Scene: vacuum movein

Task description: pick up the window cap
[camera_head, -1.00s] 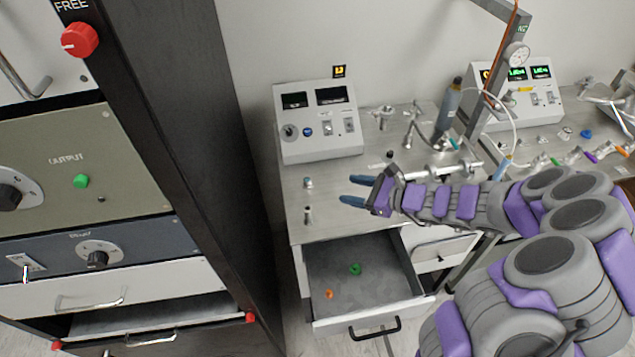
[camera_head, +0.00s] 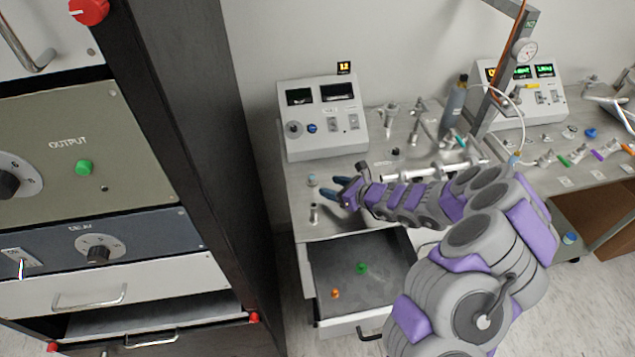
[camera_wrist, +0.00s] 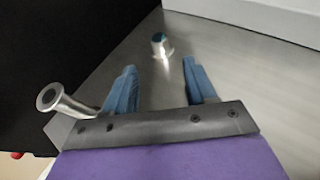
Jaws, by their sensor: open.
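A small metal piece with a blue face, which looks like the window cap (camera_head: 311,180), stands on the metal bench top in front of the control box. In the wrist view the cap (camera_wrist: 159,46) is upright just beyond the gap between my fingertips, roughly centred. My gripper (camera_head: 332,190) is open and empty, its blue fingers pointing left toward the cap. The fingers also show in the wrist view (camera_wrist: 158,68), apart from the cap.
A bent metal tube (camera_wrist: 58,100) stands close to my left finger; it is also on the bench (camera_head: 314,214) nearer the front edge. A control box (camera_head: 322,122) is behind. An open drawer (camera_head: 338,262) holds green and orange pieces. A dark rack (camera_head: 190,150) stands left.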

